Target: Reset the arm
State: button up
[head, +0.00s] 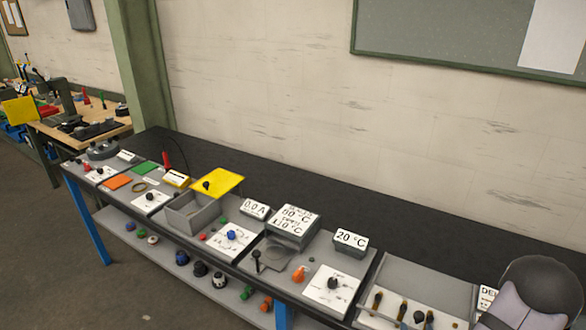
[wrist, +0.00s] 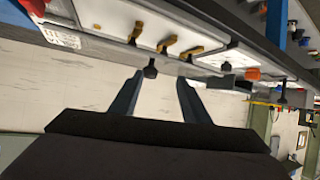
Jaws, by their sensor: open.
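My gripper (wrist: 160,80) shows in the wrist view with its two dark fingers spread apart and nothing between them. Several brass levers (wrist: 166,43) stand just beyond. In the head view the same kind of brass levers (head: 402,309) stand on a white panel at the lower right. The gripper's fingers do not show in the head view.
A long dark bench (head: 420,238) runs along the wall with grey consoles on it. A yellow plate (head: 217,183), a grey bin (head: 190,214), a 20 °C display (head: 350,241) and an orange knob (head: 298,274) stand there. The bench's rear strip is mostly clear.

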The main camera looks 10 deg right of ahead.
jog(key=w+a+f+n+g+y+b, duration=0.1)
jog(key=w+a+n+g+y, duration=0.15)
jog(key=a, duration=0.25)
jog(key=w+a+n+g+y+b, duration=0.1)
jog(key=a+g, duration=0.2)
jog(key=a, duration=0.3)
jog(key=s+a+r+n+g+y+b, duration=0.1)
jog(key=s+a+r+g, duration=0.3)
jog(key=a, duration=0.5)
jog(key=s+a+r+g+y+b, duration=0.1)
jog(key=s+a+g, duration=0.1)
jog(key=s+a, duration=0.5)
notch_tip(320, 180, down, 21)
jog(key=w+a+b, duration=0.1)
jog(key=b, duration=2)
jog(key=shift+w, duration=0.15)
